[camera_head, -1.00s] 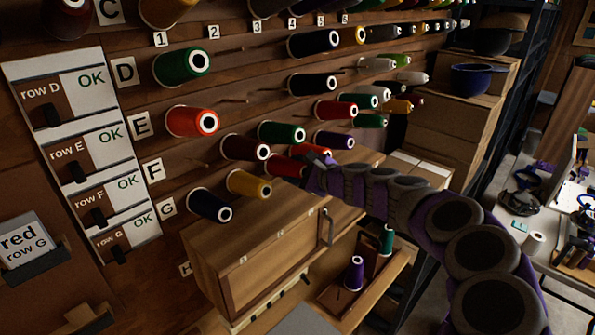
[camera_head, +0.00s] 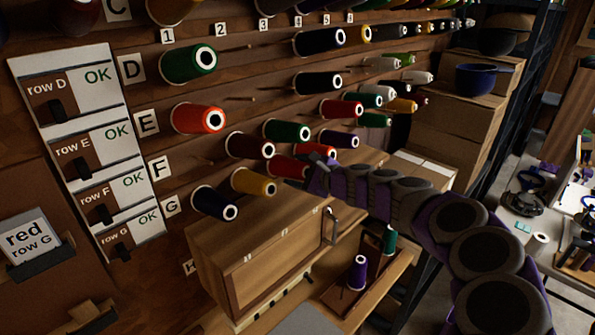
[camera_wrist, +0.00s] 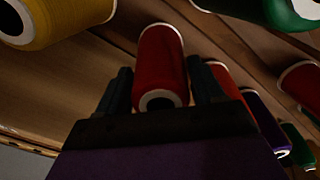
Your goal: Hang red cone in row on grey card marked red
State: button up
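A red cone (camera_wrist: 160,60) lies between the two fingers of my gripper (camera_wrist: 160,85) in the wrist view, its small end towards the camera. The fingers appear to touch its sides. In the head view my gripper (camera_head: 318,165) is at the lower row of the thread wall, by the red cone (camera_head: 288,167), right of a yellow cone (camera_head: 253,182). Another red cone (camera_head: 308,150) shows just behind. Whether the gripped cone sits on its peg is hidden. A grey card (camera_head: 30,238) at the left reads "red row G". The row G label (camera_head: 171,205) is beside a navy cone (camera_head: 214,202).
Several cones crowd the wall around my gripper, including a green cone (camera_head: 286,130) and a purple cone (camera_head: 340,138). A wooden cabinet (camera_head: 265,265) juts out below. A purple cone (camera_head: 357,272) stands on a tray. Stacked boxes (camera_head: 450,125) rise at the right.

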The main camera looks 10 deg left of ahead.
jog(key=shift+o, duration=1.2)
jog(key=p+v, duration=0.2)
jog(key=v, duration=1.4)
jog(key=s+a+f+n+g+h, duration=0.15)
jog(key=s+n, duration=0.25)
jog(key=s, duration=0.4)
jog(key=s+a+f+n+g+h, duration=0.1)
jog(key=s+a+n+g, duration=0.2)
jog(key=s, duration=0.5)
jog(key=s+a+f+n+g+h, duration=0.1)
jog(key=s+n+g, duration=0.2)
jog(key=s+n, duration=0.35)
jog(key=s+d+f+n+g+h, duration=0.1)
jog(key=s+d+f+g+h, duration=0.1)
jog(key=s+d+f+h, duration=0.2)
jog(key=s+d+f+n+g+h, duration=0.1)
jog(key=s+d+f+h, duration=0.3)
jog(key=s+d, duration=0.7)
jog(key=s+n, duration=0.1)
jog(key=s, duration=0.4)
jog(key=shift+d+g, duration=0.35)
